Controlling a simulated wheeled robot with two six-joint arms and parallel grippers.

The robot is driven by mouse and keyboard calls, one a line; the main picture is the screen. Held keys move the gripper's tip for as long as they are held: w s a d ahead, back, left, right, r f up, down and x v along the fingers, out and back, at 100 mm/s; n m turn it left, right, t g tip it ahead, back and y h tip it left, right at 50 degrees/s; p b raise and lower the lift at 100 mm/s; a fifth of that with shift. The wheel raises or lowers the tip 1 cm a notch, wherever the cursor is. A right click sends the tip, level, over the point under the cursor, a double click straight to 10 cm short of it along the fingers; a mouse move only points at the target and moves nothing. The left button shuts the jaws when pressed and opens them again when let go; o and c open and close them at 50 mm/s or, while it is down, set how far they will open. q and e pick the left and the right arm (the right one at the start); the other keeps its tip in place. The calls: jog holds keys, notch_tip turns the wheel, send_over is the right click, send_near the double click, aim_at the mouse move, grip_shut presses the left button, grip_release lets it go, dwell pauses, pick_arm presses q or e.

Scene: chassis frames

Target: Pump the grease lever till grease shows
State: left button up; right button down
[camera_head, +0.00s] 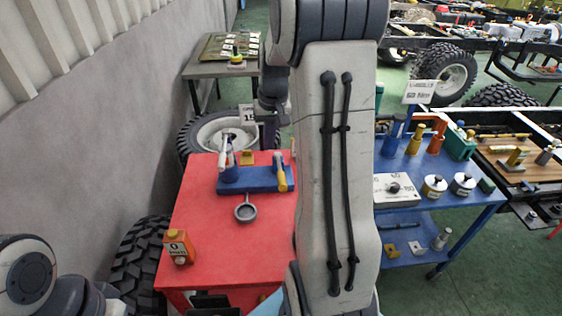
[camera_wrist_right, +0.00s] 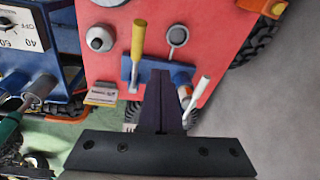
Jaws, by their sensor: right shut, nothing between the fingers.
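A blue fixture (camera_head: 250,181) stands on the red table (camera_head: 215,265). A white-handled lever (camera_head: 224,148) rises at its left end and a yellow-handled lever (camera_head: 282,178) at its right. A small grey round cup (camera_head: 245,211) lies in front; I see no clear grease in it. My right gripper (camera_head: 270,142) is above the table's far side, behind the fixture. In the right wrist view its fingers (camera_wrist_right: 161,120) are shut and empty, in front of the blue fixture (camera_wrist_right: 180,72), between the yellow-handled lever (camera_wrist_right: 138,42) and the white-handled lever (camera_wrist_right: 199,96). My left gripper is not seen.
My right arm hides the table's right part. A blue cart (camera_head: 440,200) with tools and a dial box (camera_head: 394,189) stands to the right. Tires sit beside the table.

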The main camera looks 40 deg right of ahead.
jog(key=m, duration=0.1)
send_over(283, 177)
jog(key=s+d, duration=0.1)
jog(key=shift+s+r, duration=0.15)
jog(key=shift+s, duration=0.05)
jog(key=shift+p, duration=0.3)
jog(key=f+p, duration=0.1)
jog(key=f, duration=0.3)
jog(key=f+p, duration=0.1)
jog(key=f, duration=0.3)
jog(key=w+f+p, duration=0.1)
jog(key=f+p, duration=0.1)
jog(key=f, duration=0.2)
jog(key=shift+a+f, duration=0.15)
jog(key=shift+a, duration=0.2)
jog(key=shift+a+f, duration=0.15)
jog(key=shift+f, duration=0.45)
jog(key=shift+f, duration=0.1)
